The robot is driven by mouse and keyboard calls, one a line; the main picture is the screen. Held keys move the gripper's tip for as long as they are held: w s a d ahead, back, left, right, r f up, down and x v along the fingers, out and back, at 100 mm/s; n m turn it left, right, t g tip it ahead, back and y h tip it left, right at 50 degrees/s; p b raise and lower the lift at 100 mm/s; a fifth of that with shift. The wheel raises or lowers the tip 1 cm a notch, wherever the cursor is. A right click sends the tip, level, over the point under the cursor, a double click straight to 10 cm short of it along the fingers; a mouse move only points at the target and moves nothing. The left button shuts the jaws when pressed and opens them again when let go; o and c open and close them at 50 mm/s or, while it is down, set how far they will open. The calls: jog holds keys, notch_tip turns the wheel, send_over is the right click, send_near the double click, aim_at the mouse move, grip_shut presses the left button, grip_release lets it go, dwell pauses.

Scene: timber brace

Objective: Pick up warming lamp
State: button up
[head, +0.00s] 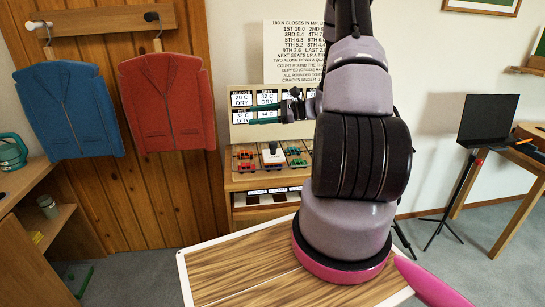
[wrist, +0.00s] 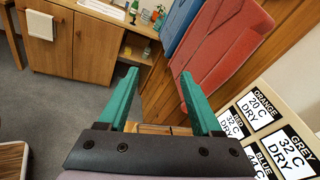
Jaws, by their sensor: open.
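I cannot make out a warming lamp for certain in either view. A teal rounded object (head: 12,152) stands on the wooden counter at the left edge of the head view, partly cut off; I cannot tell what it is. My gripper (wrist: 159,78) shows in the wrist view with its two green fingers wide apart and nothing between them. It points toward the wood-panelled wall and cabinets. In the head view my arm hides part of the middle and right of the scene.
A blue jacket (head: 68,108) and a red jacket (head: 166,100) hang on the wall. A shelf unit (head: 241,182) with toy cars and label cards (head: 242,98) stands behind my arm. A wooden board (head: 240,268) lies in front.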

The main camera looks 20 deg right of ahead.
jog(key=w+d+f+m+t+h, duration=0.25)
jog(key=d+f+m+t, duration=0.55)
jog(key=f, duration=0.5)
jog(key=m+h, duration=0.4)
jog(key=h, duration=0.1)
send_near(275, 151)
jog(key=shift+w+a+f+t, duration=0.15)
jog(key=shift+w+f+t, duration=0.15)
jog(key=shift+f, duration=0.05)
jog(key=shift+w+f, duration=0.2)
jog(key=shift+w, duration=0.05)
jog(key=x, duration=1)
jog(key=shift+r, duration=0.2)
grip_shut()
